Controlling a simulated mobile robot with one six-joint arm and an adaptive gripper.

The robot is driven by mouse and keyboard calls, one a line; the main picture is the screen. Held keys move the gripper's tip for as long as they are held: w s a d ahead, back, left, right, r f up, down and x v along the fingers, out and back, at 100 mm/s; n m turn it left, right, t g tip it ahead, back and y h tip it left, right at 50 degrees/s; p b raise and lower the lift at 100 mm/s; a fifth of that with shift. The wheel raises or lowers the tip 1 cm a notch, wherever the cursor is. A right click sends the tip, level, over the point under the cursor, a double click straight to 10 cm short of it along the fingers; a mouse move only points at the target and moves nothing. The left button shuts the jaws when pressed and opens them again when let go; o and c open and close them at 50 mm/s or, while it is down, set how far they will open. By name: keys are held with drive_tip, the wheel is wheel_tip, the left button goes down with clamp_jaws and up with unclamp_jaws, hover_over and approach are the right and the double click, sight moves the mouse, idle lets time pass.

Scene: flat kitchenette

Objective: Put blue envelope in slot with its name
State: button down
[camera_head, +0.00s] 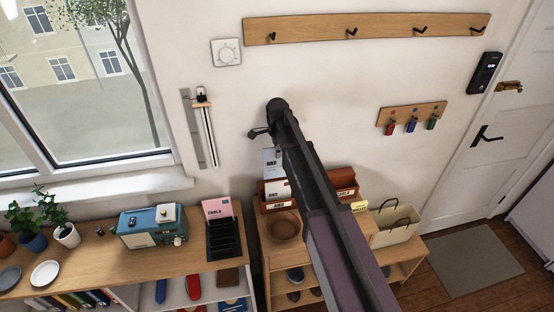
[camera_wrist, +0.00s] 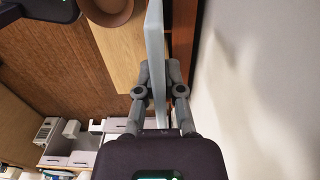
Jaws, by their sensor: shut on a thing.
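My gripper (camera_wrist: 160,82) is shut on a pale blue envelope (camera_wrist: 154,40), which shows nearly edge-on between the fingers in the wrist view. In the head view the envelope (camera_head: 271,160) hangs above the left part of a brown wooden letter rack (camera_head: 264,197). Its printed name is too small to read surely. The rack has slots with white name labels at the left and right; the right label looks like KARLA. My arm covers the rack's middle and most of the gripper in the head view. I cannot tell whether the envelope touches the rack.
A brown bowl (camera_head: 285,228) stands in front of the rack. A black sorter (camera_head: 223,240) with a pink envelope (camera_head: 217,208) stands to the left, beside a blue radio (camera_head: 152,227). A bag (camera_head: 395,225) stands at right. The wall is close behind the rack.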

drive_tip(key=shift+s+f+b, duration=0.2)
drive_tip(key=shift+f+b, duration=0.85)
drive_tip(key=shift+f, duration=0.2)
drive_tip(key=c, duration=0.8)
unclamp_jaws()
drive_tip(key=shift+w+f, duration=0.1)
drive_tip(key=shift+w, duration=0.05)
drive_tip(key=shift+o, duration=0.2)
wheel_tip(320, 180, up, 12)
drive_tip(key=p, duration=1.2)
